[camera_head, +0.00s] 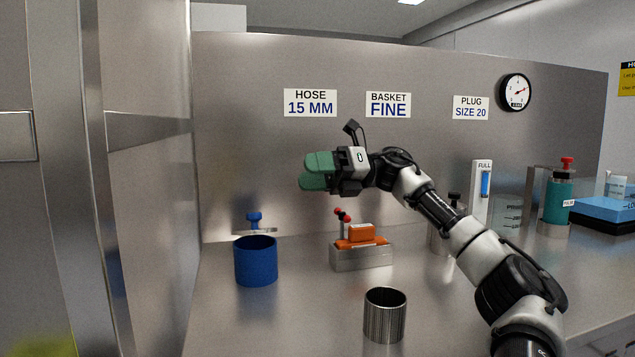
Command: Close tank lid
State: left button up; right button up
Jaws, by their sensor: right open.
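My right gripper (312,172) has green fingertips that point left. It is raised in front of the back panel and is empty, with its jaws apart. Below and left of it, a blue cylindrical vessel (256,262) stands on the metal worktop. A flat, pale disc with a blue knob (254,218) shows just behind and above the vessel's rim. I cannot tell whether this disc touches the vessel. No part is labelled as a tank or its lid. My left gripper is not in view.
An orange part with red knobs (361,234) sits on a metal block (361,258). An open metal cup (385,316) stands in front. A teal bottle (558,202) and blue box (603,210) are at right. A metal wall (148,190) bounds the left.

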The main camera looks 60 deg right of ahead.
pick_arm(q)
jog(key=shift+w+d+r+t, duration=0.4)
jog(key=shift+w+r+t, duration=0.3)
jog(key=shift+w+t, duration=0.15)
pick_arm(e)
jog(key=shift+s+d+r, duration=0.1)
jog(key=shift+s+r, duration=0.1)
jog(key=shift+s, duration=0.15)
jog(key=shift+c, duration=0.4)
